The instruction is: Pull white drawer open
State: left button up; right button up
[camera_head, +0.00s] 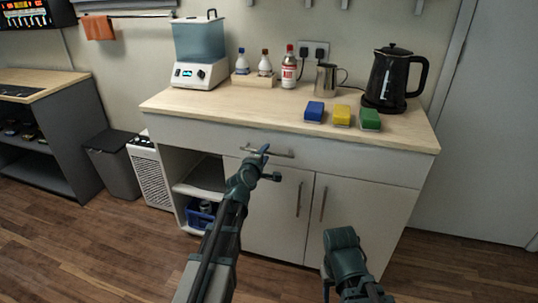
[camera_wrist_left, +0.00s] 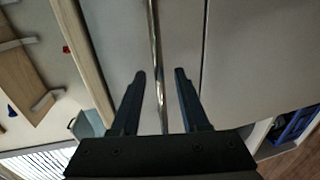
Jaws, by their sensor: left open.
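The white drawer (camera_head: 350,163) is the wide front just under the wooden counter top. It looks closed, flush with the cabinet. Its metal bar handle (camera_head: 285,155) is partly covered by my left gripper (camera_head: 265,163), which is at the drawer front. In the left wrist view the handle (camera_wrist_left: 154,40) runs between the two dark fingers of the open gripper (camera_wrist_left: 160,72). A gap shows on both sides, and I see no clear contact. My right arm (camera_head: 345,262) is low in front of the right cabinet door; its fingers cannot be made out.
Two cabinet doors (camera_head: 341,213) with upright handles are below the drawer. An open shelf with a blue crate (camera_head: 200,213) is to their left. The counter (camera_head: 240,107) holds a kettle (camera_head: 390,80), a jug, sponges, bottles and a water tank. A grey bin (camera_head: 112,165) stands at left.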

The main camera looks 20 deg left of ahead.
pick_arm(q)
jog(key=shift+w+f, duration=0.15)
jog(key=shift+w, duration=0.45)
grip_shut()
dwell(1.0)
